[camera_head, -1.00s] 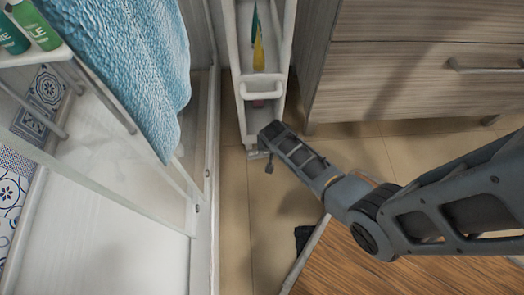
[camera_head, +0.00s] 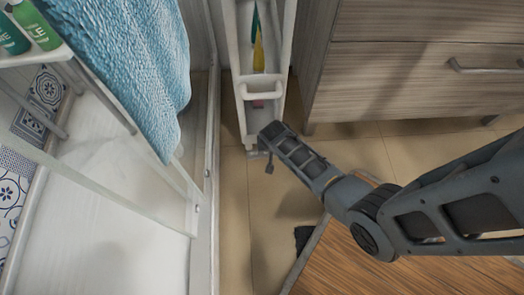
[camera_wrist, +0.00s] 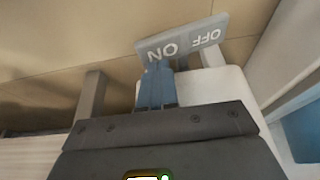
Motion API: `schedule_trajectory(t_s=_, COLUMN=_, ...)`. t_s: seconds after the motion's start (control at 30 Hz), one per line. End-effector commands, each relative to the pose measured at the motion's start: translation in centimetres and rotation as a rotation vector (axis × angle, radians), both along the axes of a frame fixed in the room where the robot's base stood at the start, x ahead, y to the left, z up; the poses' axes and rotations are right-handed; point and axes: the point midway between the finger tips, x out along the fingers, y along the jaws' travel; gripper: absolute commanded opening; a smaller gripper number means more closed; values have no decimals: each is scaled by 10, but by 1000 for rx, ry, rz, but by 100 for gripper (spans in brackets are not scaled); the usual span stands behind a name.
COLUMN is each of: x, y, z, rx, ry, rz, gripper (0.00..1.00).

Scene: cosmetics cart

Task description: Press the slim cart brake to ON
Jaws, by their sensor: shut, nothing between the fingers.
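The slim white cart (camera_head: 246,108) stands between the shower side and the wooden drawers in the head view. Its brake pedal (camera_wrist: 185,48) is a grey plate at the top of the wrist view, lettered ON on the left half and OFF on the right; the letters look turned over. My gripper (camera_wrist: 157,72) is shut and empty, its blue-grey fingertips at the lower edge of the ON half. They overlap the plate in view; I cannot tell whether they touch or press it.
The wooden drawer unit (camera_head: 400,75) stands close on the right of the cart. The glass shower edge (camera_head: 213,150) and blue towel (camera_head: 125,60) are on the left. Bare tiled floor (camera_head: 232,215) lies in front of the cart. A wooden surface (camera_head: 400,275) fills the lower right.

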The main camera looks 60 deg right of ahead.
Motion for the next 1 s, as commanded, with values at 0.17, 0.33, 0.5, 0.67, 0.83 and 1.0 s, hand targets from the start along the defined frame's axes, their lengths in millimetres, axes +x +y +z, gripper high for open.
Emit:
schedule_trajectory(t_s=0.17, x=0, y=0, z=0, rx=0, ry=0, rz=0, gripper=0)
schedule_trajectory(t_s=0.33, x=0, y=0, z=0, rx=0, ry=0, rz=0, gripper=0)
schedule_trajectory(t_s=0.5, x=0, y=0, z=0, rx=0, ry=0, rz=0, gripper=0)
schedule_trajectory(t_s=0.67, x=0, y=0, z=-1, rx=0, ry=0, rz=0, gripper=0)
schedule_trajectory(t_s=0.83, x=0, y=0, z=-3, rx=0, ry=0, rz=0, gripper=0)
schedule_trajectory(t_s=1.0, x=0, y=0, z=-6, rx=0, ry=0, rz=0, gripper=0)
